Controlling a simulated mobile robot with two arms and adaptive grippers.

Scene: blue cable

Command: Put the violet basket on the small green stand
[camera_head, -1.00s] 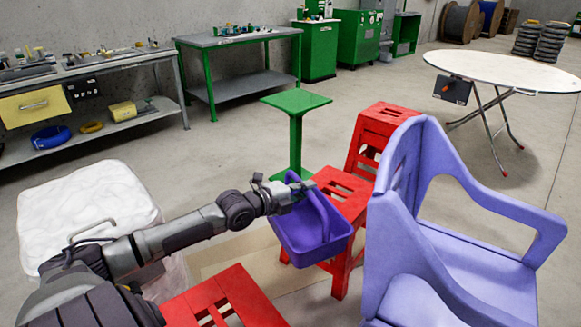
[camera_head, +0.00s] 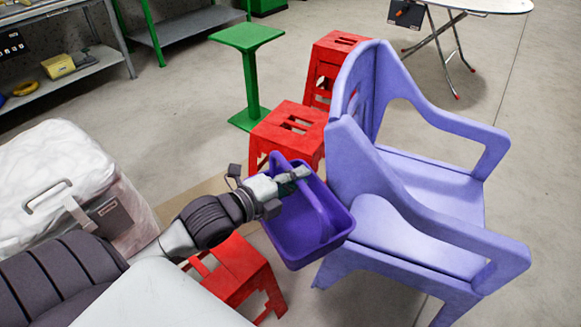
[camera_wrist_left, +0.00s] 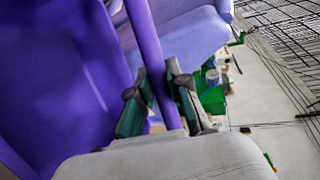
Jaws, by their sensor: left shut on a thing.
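The violet basket (camera_head: 297,228) hangs in the air from my left gripper (camera_head: 292,175), in front of the red stools and beside the lilac chair. My left gripper is shut on the basket's handle. In the left wrist view the handle (camera_wrist_left: 146,50) runs between the two fingers (camera_wrist_left: 155,95), and the basket's side (camera_wrist_left: 60,80) fills the left. The small green stand (camera_head: 246,38) stands farther back, with a bare square top on a single post. My right gripper is not in view.
Red stools stand behind (camera_head: 287,135) and below (camera_head: 237,275) the basket. A lilac armchair (camera_head: 420,215) is close on its right. A white covered box (camera_head: 60,170) is at the left. Open floor lies left of the green stand.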

